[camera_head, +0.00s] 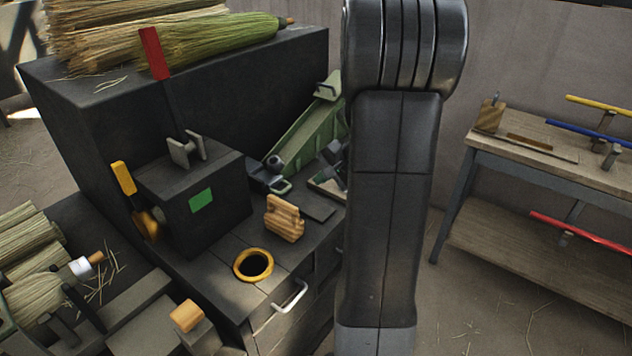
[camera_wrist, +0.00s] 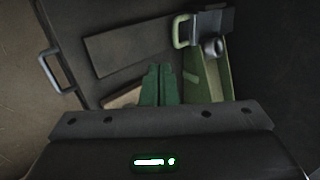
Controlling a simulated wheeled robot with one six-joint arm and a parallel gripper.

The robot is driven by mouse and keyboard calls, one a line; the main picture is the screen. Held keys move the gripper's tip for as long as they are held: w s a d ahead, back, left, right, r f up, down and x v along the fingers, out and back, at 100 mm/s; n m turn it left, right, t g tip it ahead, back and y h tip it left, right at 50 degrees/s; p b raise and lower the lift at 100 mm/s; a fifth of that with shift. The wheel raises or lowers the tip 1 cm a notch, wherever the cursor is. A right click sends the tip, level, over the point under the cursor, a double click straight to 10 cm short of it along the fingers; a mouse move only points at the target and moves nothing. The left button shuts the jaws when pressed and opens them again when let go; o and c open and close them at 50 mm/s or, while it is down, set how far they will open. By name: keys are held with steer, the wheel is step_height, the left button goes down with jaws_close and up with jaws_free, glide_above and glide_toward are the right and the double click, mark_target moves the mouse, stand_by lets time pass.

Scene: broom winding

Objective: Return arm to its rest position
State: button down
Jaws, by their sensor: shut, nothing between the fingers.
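My arm rises upright through the middle of the head view and hides part of the bench behind it. In the wrist view my gripper (camera_wrist: 158,70) shows as two dark green fingers side by side, shut and empty. Beyond the fingers is the dark bench top, with a flat dark plate (camera_wrist: 130,48) and a green sloped body (camera_wrist: 207,72). In the head view the green sloped body (camera_head: 312,135) stands left of my arm.
The dark bench holds a block with a green patch (camera_head: 201,200), a wooden piece (camera_head: 284,218) and a yellow-rimmed hole (camera_head: 253,265). Broom straw bundles (camera_head: 180,40) lie on top at the back left. A side table (camera_head: 540,150) with coloured rods stands right. Floor between is clear.

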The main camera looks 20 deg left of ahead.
stand_by(0.4)
glide_toward(287, 190)
step_height(287, 190, down, 4)
steer(key=a, duration=0.2)
steer(key=w+a+f+p, duration=0.1)
steer(key=shift+w+a, duration=0.1)
steer(key=shift+w+a+f, duration=0.1)
steer(key=shift+w+a, duration=0.1)
steer(key=shift+a, duration=0.3)
